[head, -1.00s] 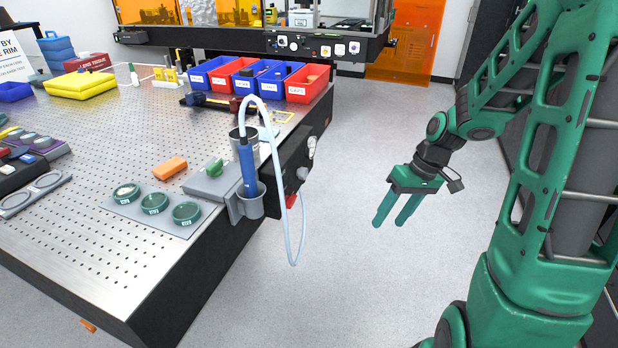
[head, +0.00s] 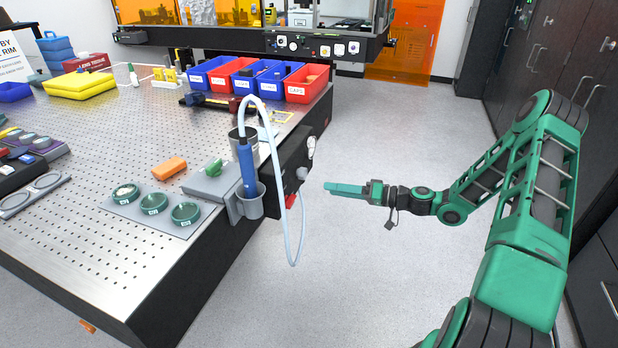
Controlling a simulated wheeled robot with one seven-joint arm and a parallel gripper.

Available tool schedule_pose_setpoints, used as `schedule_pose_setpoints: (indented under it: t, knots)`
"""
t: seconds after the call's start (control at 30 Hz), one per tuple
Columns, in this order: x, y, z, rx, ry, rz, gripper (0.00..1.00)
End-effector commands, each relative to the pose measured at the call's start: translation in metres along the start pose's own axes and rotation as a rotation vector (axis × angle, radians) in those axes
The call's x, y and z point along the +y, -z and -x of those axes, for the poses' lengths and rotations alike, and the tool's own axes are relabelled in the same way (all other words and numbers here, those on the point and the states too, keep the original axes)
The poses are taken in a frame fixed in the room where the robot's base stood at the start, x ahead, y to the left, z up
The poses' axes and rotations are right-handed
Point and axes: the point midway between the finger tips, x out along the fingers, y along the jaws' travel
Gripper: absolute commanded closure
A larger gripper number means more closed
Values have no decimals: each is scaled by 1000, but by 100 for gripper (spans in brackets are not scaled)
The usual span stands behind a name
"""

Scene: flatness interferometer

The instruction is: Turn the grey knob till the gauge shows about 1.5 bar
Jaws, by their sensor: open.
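The grey knob (head: 302,173) sticks out from the black panel (head: 287,165) on the right side of the optical table. The gauge (head: 311,147) is a small round white dial just above the knob, seen nearly edge-on; its reading is too small to tell. My gripper (head: 328,188) is level, with its green fingers pointing left toward the knob. It is a short way to the right of the knob and apart from it. The fingers overlap in this view; the gripper is open and empty.
A pale hose (head: 303,225) loops down in front of the panel from a blue wand (head: 247,165) in a grey holder (head: 249,204). A red part (head: 291,201) sits below the knob. The floor (head: 375,270) around my arm is clear.

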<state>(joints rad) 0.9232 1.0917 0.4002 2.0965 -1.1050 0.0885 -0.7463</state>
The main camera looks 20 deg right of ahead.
Motion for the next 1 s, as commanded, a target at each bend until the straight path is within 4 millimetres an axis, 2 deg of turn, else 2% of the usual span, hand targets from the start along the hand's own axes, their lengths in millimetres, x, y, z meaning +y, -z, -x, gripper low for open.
schedule_pose_setpoints:
  t: [0.13, 0.37, 0.8, 1.0]
  knots:
    - [9, 15, 3, 107, 25, -8, 49]
    - [10, 22, -5, 146, 35, -8, 49]
    - [7, 32, -76, 143, 35, -7, 49]
    - [7, 35, -97, 143, 34, -9, 49]
